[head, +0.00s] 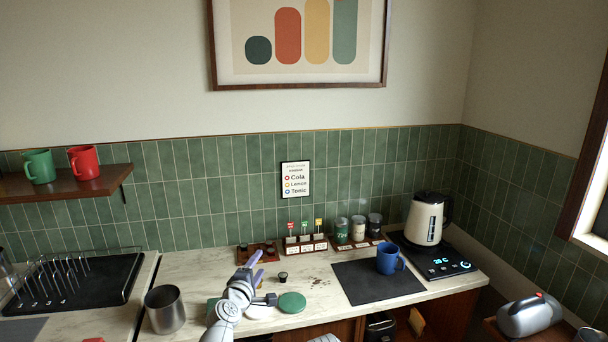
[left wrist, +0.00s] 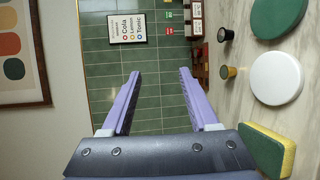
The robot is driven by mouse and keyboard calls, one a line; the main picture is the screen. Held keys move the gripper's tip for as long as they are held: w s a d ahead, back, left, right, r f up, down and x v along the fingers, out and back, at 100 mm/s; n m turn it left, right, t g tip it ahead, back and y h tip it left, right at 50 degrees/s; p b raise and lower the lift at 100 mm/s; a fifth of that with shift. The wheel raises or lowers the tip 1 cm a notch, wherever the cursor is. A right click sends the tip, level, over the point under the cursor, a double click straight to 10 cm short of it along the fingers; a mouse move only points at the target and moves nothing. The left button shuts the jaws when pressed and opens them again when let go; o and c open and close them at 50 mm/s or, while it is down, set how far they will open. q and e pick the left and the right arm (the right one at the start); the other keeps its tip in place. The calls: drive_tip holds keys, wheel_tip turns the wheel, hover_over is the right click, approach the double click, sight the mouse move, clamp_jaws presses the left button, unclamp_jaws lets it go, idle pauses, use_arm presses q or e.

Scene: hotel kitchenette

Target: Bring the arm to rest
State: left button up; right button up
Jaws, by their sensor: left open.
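My left gripper (head: 254,266) stands over the front part of the counter in the head view, its purple fingers pointing up and away. In the left wrist view the two fingers (left wrist: 159,74) are spread wide with nothing between them, facing the green tile wall. My left arm comes up from the bottom edge of the head view. My right gripper is not seen in either view.
Near my arm lie a green disc (head: 291,302), a white disc (left wrist: 277,78), a sponge (left wrist: 264,150) and a small dark capsule (head: 283,277). A steel canister (head: 165,310) stands left. A blue mug (head: 389,259) is on a black mat (head: 360,287), beside a kettle (head: 426,219).

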use_arm(q)
drive_tip(key=s+d+f+m+g+h, duration=0.2)
drive_tip(key=s+d+f+m+g, duration=0.25)
drive_tip(key=f+m, duration=0.3)
drive_tip(key=s+a+f+m+g+y, duration=0.2)
drive_tip(key=s+a+f+m+g, duration=0.15)
drive_tip(key=s, duration=0.25)
drive_tip(key=s+a+f+m+g+y, duration=0.1)
drive_tip(key=s+a+f+m+g, duration=0.2)
drive_tip(key=s, duration=0.4)
drive_tip(key=s+a+f+m+g+y, duration=0.1)
drive_tip(key=s+f+m+g+y, duration=0.1)
drive_tip(key=s+f+m+g, duration=0.25)
drive_tip(key=s+d+m+g+y, duration=0.1)
drive_tip(key=s+d+m, duration=0.1)
drive_tip(key=s+d, duration=0.6)
drive_tip(key=shift+s+d+f+y, duration=0.15)
drive_tip(key=shift+d+f+y, duration=0.15)
drive_tip(key=shift+d, duration=0.7)
